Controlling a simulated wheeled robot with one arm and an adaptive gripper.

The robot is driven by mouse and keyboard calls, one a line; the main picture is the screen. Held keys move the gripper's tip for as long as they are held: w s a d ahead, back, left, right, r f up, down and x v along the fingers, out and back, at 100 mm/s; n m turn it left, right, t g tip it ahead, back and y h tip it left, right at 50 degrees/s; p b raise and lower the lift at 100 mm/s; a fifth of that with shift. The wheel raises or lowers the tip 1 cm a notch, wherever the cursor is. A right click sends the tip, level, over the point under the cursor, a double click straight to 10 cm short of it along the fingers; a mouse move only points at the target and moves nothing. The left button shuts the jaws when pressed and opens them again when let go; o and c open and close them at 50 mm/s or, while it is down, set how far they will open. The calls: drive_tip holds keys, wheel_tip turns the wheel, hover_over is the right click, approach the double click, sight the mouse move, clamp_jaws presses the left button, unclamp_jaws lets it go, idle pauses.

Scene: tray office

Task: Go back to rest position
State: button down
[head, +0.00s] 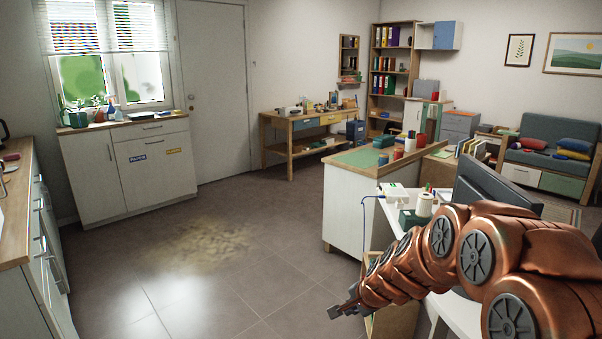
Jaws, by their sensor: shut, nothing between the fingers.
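My gripper (343,309) is at the end of my copper-coloured arm, low in the head view, right of the middle. It is small in the picture, pointing left and down over the floor. Its fingers look shut, with nothing between them. My arm reaches in from the lower right and hides part of the white desk (462,307) there.
A cabinet with a green mat (362,157) stands behind my arm. A dark monitor (490,190) is close to the arm on the desk. A white cabinet (90,180) and a counter (14,225) stand at the left.

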drive_tip(key=s+a+r+n+g+p, duration=0.1)
drive_tip(key=s+r+n+g+p, duration=0.15)
drive_tip(key=s+r, duration=0.5)
drive_tip(key=s+r+n+g+p, duration=0.1)
drive_tip(key=s+r+n+p, duration=0.35)
drive_tip(key=s, duration=0.65)
drive_tip(key=s+d+r+n+g+h+p, duration=0.1)
drive_tip(key=s+d+r+p, duration=0.1)
drive_tip(key=s, duration=0.5)
drive_tip(key=s+d+r+n+g+h+p, duration=0.1)
drive_tip(key=s+d+r+n+g, duration=0.1)
drive_tip(key=s, duration=0.6)
drive_tip(key=s+d+r+n+g+p, duration=0.1)
drive_tip(key=s+d+r+p, duration=0.1)
drive_tip(key=s+r, duration=0.2)
drive_tip(key=s, duration=0.3)
drive_tip(key=shift+s+d+r+n+h+p, duration=0.25)
drive_tip(key=shift+d+r+n+h+p, duration=0.05)
drive_tip(key=shift+d+r+n+h, duration=0.1)
drive_tip(key=shift+a, duration=0.2)
